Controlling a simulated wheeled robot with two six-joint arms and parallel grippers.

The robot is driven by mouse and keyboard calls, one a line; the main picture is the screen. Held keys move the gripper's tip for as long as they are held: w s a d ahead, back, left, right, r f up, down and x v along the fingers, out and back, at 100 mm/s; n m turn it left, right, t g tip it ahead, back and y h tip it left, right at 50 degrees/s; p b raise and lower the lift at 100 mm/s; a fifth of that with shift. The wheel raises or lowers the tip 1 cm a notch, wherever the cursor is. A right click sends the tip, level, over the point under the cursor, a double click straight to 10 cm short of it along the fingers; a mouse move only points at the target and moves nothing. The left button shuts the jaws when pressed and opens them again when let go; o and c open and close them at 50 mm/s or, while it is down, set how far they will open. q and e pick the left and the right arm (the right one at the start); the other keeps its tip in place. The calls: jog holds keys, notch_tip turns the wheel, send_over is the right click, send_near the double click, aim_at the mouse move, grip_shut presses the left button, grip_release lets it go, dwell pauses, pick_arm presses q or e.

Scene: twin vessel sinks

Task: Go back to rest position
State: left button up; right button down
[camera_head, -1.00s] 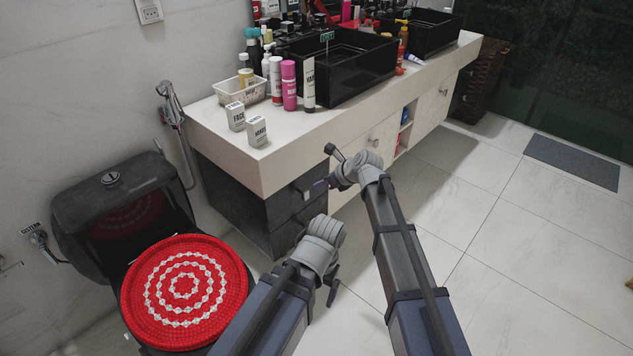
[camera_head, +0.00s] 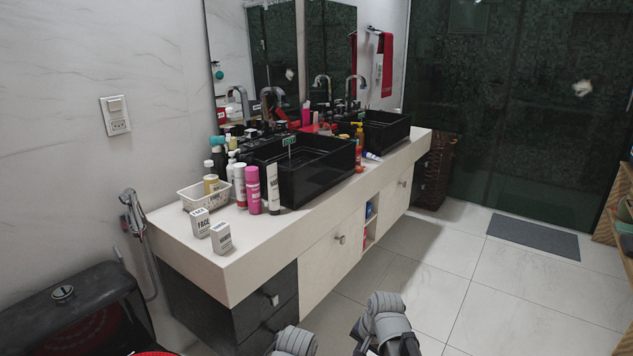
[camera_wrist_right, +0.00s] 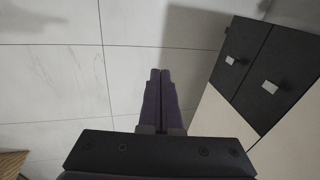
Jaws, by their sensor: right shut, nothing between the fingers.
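The wrist and arm parts of both my arms show at the bottom edge of the head view, low in front of the vanity (camera_head: 310,244). My left arm's gripper fingers are outside the head view. My right gripper (camera_wrist_right: 160,76) shows in the right wrist view. Its two purple fingers are pressed together with nothing between them, over bare floor tiles. The dark drawers (camera_wrist_right: 262,70) of the vanity are to the right of it in that view, apart from the fingers.
The counter holds two black vessel sinks (camera_head: 308,180), a white basket (camera_head: 190,200), bottles and two small boxes (camera_head: 221,238). A dark toilet tank (camera_head: 75,305) stands at lower left. A grey mat (camera_head: 533,237) lies on the floor.

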jog(key=s+d+n+g+h, duration=0.1)
jog(key=s+d+n+h, duration=0.1)
jog(key=s+d+n, duration=0.5)
jog(key=s+a+n+g+h, duration=0.1)
jog(key=s+a+n, duration=0.1)
jog(key=s+a, duration=0.3)
jog(key=s+a+n, duration=0.2)
jog(key=a, duration=0.5)
notch_tip(320, 180, up, 27)
jog(key=p, duration=2.7)
jog(key=shift+d+f, duration=0.2)
jog(key=shift+d, duration=0.05)
